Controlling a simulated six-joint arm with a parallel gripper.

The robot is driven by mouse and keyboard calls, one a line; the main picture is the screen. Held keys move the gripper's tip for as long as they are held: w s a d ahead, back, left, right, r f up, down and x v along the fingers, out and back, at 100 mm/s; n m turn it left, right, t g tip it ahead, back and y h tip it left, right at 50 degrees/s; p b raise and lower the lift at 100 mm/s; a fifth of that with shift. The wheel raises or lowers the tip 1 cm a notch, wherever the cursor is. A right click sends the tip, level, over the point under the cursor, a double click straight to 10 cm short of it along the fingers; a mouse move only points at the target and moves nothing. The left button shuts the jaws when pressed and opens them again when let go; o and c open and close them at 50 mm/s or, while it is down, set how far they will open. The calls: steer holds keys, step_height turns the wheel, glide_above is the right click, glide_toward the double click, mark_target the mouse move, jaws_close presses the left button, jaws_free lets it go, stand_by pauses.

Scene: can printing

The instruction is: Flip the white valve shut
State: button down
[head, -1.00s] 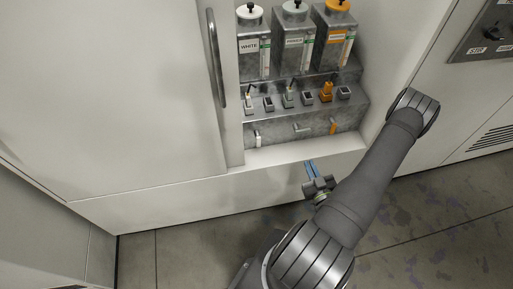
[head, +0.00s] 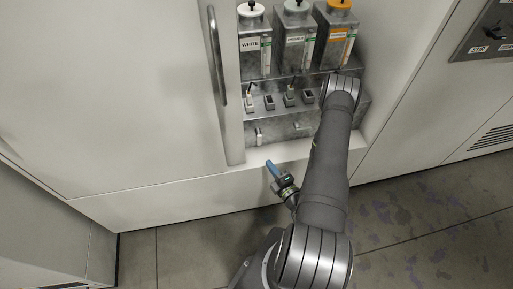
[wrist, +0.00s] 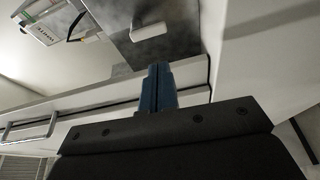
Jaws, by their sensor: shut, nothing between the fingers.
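The white valve (head: 258,136) is a small white handle on the lower metal front, below the tank labelled WHITE (head: 254,46). In the head view the handle hangs upright. A white handle (wrist: 149,30), apparently this valve, shows in the wrist view, beyond the fingertips and slightly left of them. My gripper (head: 269,164) has blue fingers, closed together and empty. It is in front of the recess ledge, just below and right of the white valve in the head picture, apparently apart from it. The closed fingers also show in the wrist view (wrist: 158,70).
A grey tank (head: 295,42) and an orange-capped tank (head: 336,40) stand right of the white one. A grey valve handle (head: 301,126) points sideways. My arm covers the orange valve. A cabinet door with a long metal handle (head: 216,55) borders the recess on the left.

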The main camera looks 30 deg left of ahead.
mark_target(258, 137)
steer(key=shift+s+a, duration=0.1)
steer(key=shift+a, duration=0.05)
steer(key=shift+a, duration=0.1)
steer(key=x, duration=0.9)
steer(key=shift+a, duration=0.35)
